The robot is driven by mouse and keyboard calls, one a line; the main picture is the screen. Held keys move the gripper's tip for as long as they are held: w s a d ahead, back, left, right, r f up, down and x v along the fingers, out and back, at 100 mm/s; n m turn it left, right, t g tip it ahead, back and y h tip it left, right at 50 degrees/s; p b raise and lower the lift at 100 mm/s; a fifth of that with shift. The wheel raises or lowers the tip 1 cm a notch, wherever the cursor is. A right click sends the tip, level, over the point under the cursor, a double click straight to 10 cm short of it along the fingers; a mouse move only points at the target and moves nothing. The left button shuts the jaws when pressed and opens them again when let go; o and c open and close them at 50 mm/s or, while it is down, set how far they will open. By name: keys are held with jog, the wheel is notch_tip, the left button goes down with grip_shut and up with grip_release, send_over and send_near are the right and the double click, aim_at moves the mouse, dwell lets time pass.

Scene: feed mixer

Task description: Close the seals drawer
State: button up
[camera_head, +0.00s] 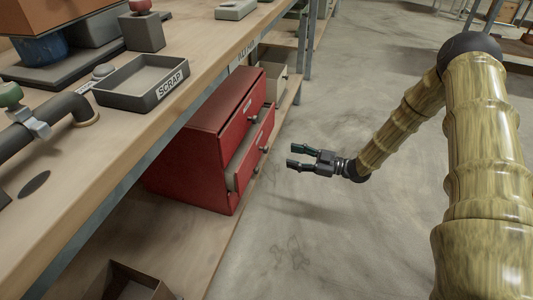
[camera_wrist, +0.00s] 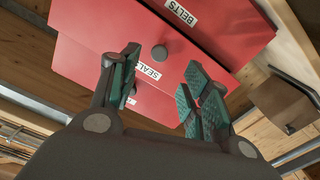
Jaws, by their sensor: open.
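The red drawer cabinet (camera_head: 205,145) stands on the lower shelf under the workbench. One drawer (camera_head: 252,148) is pulled partly out, with its pale inside showing behind the red front. In the wrist view the seals drawer's red front, with its SEALS label (camera_wrist: 148,71), faces me, and a dark round knob (camera_wrist: 159,53) is beside the label. My gripper (camera_head: 289,157) is open and empty, to the right of the pulled-out drawer and apart from it. In the wrist view the knob appears between the green-padded fingertips (camera_wrist: 163,62).
A red front labelled BELTS (camera_wrist: 181,12) adjoins the seals front. A SCRAP tray (camera_head: 140,84) sits on the workbench, whose edge overhangs the cabinet. A brown box (camera_head: 130,284) is on the lower shelf at the front. The floor (camera_head: 320,230) around my gripper is clear.

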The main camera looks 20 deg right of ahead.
aim_at(267, 150)
jog(key=b+x, duration=0.3)
jog(key=x, duration=0.7)
jog(key=shift+w+a, duration=0.25)
jog(key=shift+w, duration=0.05)
grip_shut()
